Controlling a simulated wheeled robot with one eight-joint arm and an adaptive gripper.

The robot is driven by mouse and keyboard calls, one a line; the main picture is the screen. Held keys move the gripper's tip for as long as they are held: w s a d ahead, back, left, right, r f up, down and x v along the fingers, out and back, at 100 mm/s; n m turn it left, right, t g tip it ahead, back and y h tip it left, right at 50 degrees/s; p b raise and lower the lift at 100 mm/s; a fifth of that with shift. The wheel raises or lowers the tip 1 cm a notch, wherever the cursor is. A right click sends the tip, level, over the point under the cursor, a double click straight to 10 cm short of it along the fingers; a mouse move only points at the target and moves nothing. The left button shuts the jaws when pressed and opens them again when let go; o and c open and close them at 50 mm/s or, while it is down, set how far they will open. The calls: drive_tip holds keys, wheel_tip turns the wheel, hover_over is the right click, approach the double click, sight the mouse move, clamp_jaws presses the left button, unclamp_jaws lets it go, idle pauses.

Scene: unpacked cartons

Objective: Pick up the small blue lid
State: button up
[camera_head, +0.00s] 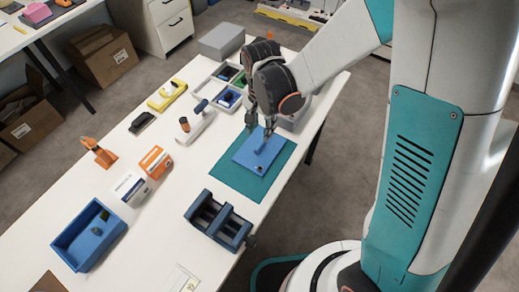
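A flat blue lid (248,157) lies on a green mat near the right edge of the white table. A raised blue part shows on its upper surface, and a small dark spot shows near its lower end. My gripper (260,131) points down over the lid's far end. Its two dark fingers are apart, with a gap between them, and nothing shows held. The exact height of the fingertips above the lid is hard to tell.
A divided tray (207,91) and a grey box (222,40) are behind my gripper. A blue bin (88,234) is at the lower left.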

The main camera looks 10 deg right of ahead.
sight(260, 144)
wheel_tip(260, 144, down, 4)
drive_tip(key=shift+r+b, duration=0.15)
drive_tip(key=shift+b, duration=0.25)
drive_tip(key=f, duration=0.1)
drive_tip(key=f+b, duration=0.1)
drive_tip(key=f, duration=0.1)
drive_tip(key=f+b, duration=0.1)
drive_tip(key=f, duration=0.1)
drive_tip(key=shift+w+a+f, duration=0.1)
drive_tip(key=shift+w, duration=0.15)
clamp_jaws()
